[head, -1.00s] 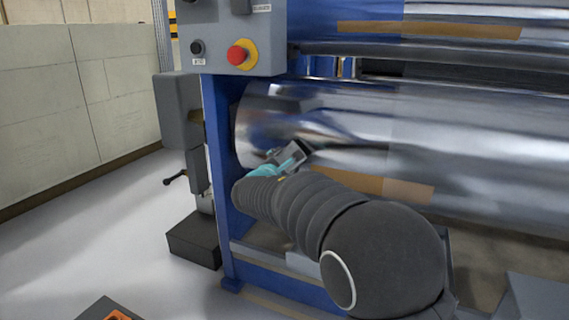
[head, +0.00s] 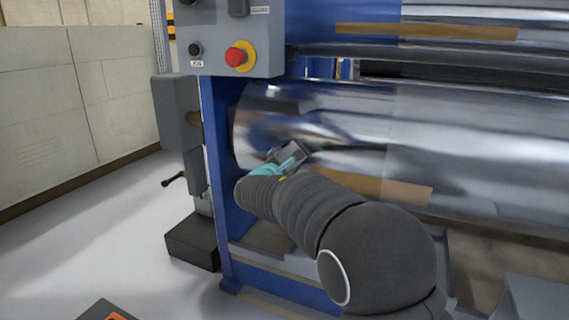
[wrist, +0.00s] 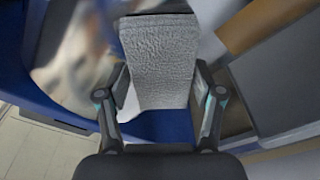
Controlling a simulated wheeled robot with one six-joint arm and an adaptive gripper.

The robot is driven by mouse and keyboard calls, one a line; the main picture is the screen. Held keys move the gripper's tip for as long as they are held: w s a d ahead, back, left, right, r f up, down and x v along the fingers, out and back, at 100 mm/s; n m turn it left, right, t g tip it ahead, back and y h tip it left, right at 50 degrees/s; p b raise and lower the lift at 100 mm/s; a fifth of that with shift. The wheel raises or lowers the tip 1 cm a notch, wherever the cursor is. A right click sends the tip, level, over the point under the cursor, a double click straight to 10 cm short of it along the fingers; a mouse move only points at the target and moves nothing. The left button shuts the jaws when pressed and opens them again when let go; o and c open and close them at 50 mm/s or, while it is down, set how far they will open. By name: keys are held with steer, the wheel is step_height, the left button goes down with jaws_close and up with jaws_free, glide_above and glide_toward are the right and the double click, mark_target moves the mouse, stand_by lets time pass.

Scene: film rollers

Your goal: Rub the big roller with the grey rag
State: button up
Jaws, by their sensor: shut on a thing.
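The big roller (head: 330,125) is a shiny metal cylinder lying across the blue machine frame in the head view. It also shows at the upper left of the wrist view (wrist: 75,60). My gripper (head: 285,158) is at the left end of the roller, low on its near side. In the wrist view my gripper (wrist: 160,100) is shut on the grey rag (wrist: 160,60), a textured folded cloth held between the two fingers. The rag lies in front of the roller's surface; whether it touches cannot be told. In the head view the rag is largely hidden.
A grey control box (head: 230,40) with a red stop button (head: 237,56) is at the upper left. A blue upright (head: 222,180) stands beside the roller's left end. Another roller (head: 440,30) is above. Open floor (head: 90,240) lies to the left.

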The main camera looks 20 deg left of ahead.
mark_target(298, 163)
steer(key=shift+w, duration=0.3)
steer(key=shift+s+d+f+b, duration=0.1)
steer(key=shift+d+f+b, duration=0.05)
steer(key=shift+d+b, duration=0.9)
steer(key=shift+s+d+b, duration=0.1)
steer(key=shift+d+b, duration=0.8)
steer(key=shift+d, duration=0.1)
steer(key=shift+a+r, duration=0.15)
steer(key=shift+r, duration=0.1)
steer(key=shift+w+a+p, duration=0.2)
steer(key=shift+a+p, duration=0.15)
steer(key=shift+a, duration=0.65)
steer(key=shift+w+a+p, duration=0.2)
steer(key=shift+a+p, duration=0.1)
steer(key=shift+a, duration=0.55)
steer(key=shift+c, duration=0.3)
steer(key=shift+s+f, duration=0.1)
